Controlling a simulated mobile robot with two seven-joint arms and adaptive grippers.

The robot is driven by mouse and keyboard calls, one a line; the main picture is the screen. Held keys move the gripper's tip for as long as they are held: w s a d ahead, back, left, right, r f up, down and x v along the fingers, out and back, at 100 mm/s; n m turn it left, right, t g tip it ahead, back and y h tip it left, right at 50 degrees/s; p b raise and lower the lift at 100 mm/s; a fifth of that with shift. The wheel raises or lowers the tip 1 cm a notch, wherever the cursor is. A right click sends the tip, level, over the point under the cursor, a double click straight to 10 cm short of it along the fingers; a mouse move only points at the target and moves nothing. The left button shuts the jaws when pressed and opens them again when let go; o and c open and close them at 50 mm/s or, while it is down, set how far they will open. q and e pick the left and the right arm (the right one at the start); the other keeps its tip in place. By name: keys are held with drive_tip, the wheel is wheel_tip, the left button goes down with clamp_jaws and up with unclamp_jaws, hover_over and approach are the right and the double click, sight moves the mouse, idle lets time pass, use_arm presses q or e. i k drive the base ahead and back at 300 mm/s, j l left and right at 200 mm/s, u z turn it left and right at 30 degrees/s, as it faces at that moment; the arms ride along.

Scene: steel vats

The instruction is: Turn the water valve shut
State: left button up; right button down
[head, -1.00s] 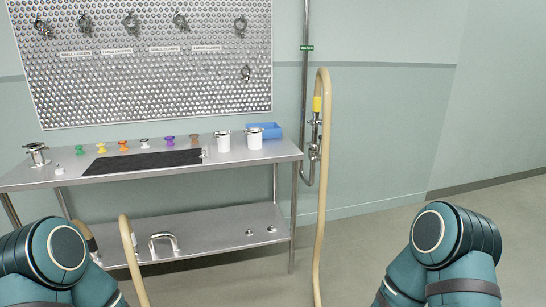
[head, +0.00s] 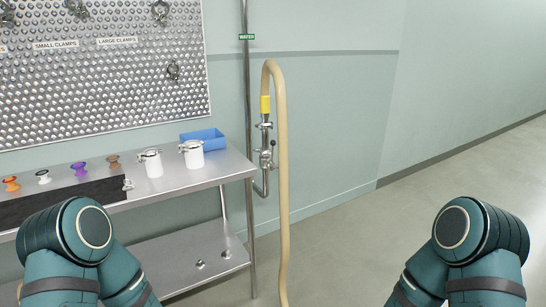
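The water valve (head: 266,155) sits on a steel pipe to the right of the steel table, below a yellow hose collar (head: 265,104). It has a small handle with a dark knob on its right side; it is too small to tell the exact handle position. A beige hose (head: 283,190) arches from the collar and hangs down just right of the valve. A green "WATER" label (head: 247,37) marks the vertical pipe. Only my upper arm links show at the lower left and lower right. Neither gripper is in view, and both arms are well apart from the valve.
The steel table (head: 221,166) with a lower shelf stands left of the pipe. A perforated board (head: 110,80) hangs above. The floor (head: 350,240) right of the hose is clear.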

sight(273, 142)
drive_tip(key=i+l, duration=0.25)
drive_tip(key=i, duration=0.25)
drive_tip(key=i+l, duration=0.25)
drive_tip(key=i, duration=0.25)
drive_tip(key=i+l, duration=0.25)
drive_tip(key=i, duration=0.25)
drive_tip(key=i+l+z, duration=0.1)
drive_tip(key=i+l, duration=0.15)
drive_tip(key=i, duration=0.2)
